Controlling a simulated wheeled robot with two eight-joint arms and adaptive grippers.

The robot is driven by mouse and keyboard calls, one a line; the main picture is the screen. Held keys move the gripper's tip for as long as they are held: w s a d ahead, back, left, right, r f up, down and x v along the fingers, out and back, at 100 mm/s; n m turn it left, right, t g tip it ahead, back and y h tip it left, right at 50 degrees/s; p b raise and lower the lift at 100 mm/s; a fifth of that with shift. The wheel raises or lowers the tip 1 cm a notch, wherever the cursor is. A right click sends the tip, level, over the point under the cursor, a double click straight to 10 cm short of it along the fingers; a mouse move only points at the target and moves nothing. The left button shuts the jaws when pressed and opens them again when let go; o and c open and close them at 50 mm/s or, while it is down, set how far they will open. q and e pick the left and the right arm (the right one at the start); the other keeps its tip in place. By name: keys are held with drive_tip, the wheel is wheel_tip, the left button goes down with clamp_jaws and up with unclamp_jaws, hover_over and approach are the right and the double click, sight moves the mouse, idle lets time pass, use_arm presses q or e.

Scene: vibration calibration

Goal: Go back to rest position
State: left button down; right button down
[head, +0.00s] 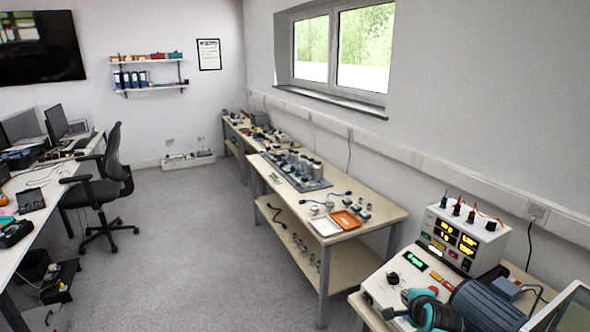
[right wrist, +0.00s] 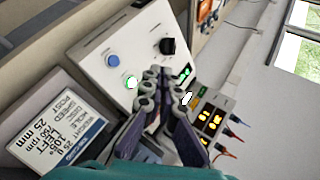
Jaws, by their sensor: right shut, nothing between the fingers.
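My right gripper (head: 390,312), on a teal and dark wrist, is at the lower right of the head view, low over the front of the control panel (head: 372,287). In the right wrist view my right gripper (right wrist: 165,78) has its dark fingers together, with nothing between them. I cannot tell whether the fingertips touch the panel. My left gripper is in neither view.
A white instrument box (head: 466,237) with lit displays and plugged cables stands behind the panel. A dark motor (head: 487,305) lies right of my gripper. A bench (head: 335,245) with parts runs along the wall. An office chair (head: 103,190) stands left; the floor (head: 205,250) between is clear.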

drive_tip(key=s+a+n+g, duration=0.1)
drive_tip(key=s+a+n, duration=0.4)
drive_tip(key=s, duration=0.3)
drive_tip(key=s+a+n+g+y, duration=0.1)
drive_tip(key=s+a+n, duration=0.4)
drive_tip(key=s+n, duration=0.3)
drive_tip(key=s+a+f+n+g+y, duration=0.1)
drive_tip(key=s+a+n, duration=0.5)
drive_tip(key=s+n, duration=0.1)
drive_tip(key=shift+s+g, duration=0.3)
drive_tip(key=shift+s, duration=0.55)
drive_tip(key=shift+f, duration=0.1)
